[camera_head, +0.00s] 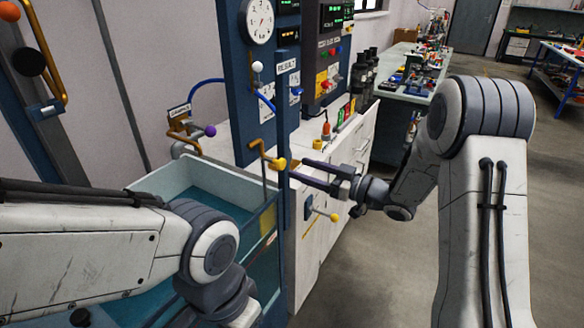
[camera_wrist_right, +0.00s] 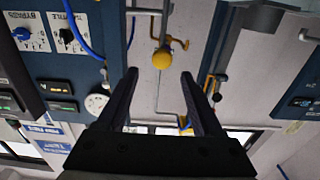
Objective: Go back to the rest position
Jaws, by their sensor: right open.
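My right gripper (camera_head: 300,170) is in the middle of the head view, in front of the white cabinet. Its two dark fingers are apart, with nothing between them, and point left.
A pale-rimmed tank (camera_head: 165,180) with a teal inside stands below my left arm. A blue panel with a round dial (camera_head: 258,20) rises behind it. A lever with a yellow ball (camera_head: 334,217) sticks out low. Open floor (camera_head: 375,265) lies between the cabinet and my right arm.

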